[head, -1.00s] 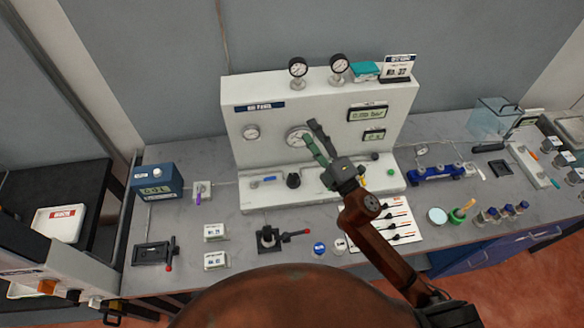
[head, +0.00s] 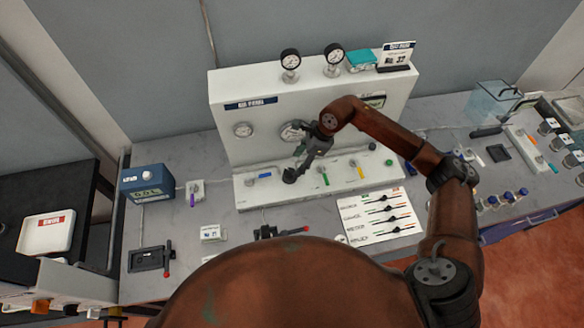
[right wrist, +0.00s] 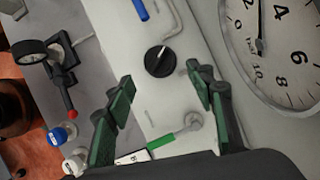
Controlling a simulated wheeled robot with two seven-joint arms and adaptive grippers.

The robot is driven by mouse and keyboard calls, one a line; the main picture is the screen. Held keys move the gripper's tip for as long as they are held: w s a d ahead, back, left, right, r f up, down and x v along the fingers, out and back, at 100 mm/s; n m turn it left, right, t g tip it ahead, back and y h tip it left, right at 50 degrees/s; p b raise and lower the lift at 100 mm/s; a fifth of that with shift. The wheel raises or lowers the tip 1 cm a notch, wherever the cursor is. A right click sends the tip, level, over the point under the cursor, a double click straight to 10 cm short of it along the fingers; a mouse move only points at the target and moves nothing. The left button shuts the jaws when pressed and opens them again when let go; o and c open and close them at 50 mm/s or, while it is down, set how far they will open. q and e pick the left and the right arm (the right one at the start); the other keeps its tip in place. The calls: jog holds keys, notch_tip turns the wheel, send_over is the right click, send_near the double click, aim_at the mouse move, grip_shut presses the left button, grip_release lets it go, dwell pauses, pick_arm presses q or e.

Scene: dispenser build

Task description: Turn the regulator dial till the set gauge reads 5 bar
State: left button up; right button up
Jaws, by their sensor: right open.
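The regulator dial is most likely the black knob (head: 290,176) on the panel's front ledge. In the right wrist view the knob (right wrist: 160,61) has a white pointer line and lies just beyond my fingertips, roughly between them. My right gripper (head: 298,164) is open above the knob; its green-padded fingers (right wrist: 160,80) are apart, with nothing between them. A large round gauge (head: 292,131) sits on the panel behind, partly hidden by the gripper. It is cut off in the right wrist view (right wrist: 285,40), and I cannot read its value surely. My left gripper is not in view.
A blue-handled valve (head: 262,176) is left of the knob; green (head: 324,179) and yellow (head: 362,172) handles are right of it. Two small gauges (head: 290,62) stand on the panel top. A black clamp with a red-tipped lever (head: 280,232) stands in front.

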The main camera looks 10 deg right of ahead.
aim_at(291, 171)
jog(key=shift+p+x, duration=0.65)
jog(key=shift+x, duration=2.5)
jog(key=shift+s+a, duration=0.1)
jog(key=shift+r, duration=0.1)
jog(key=c, duration=1.2)
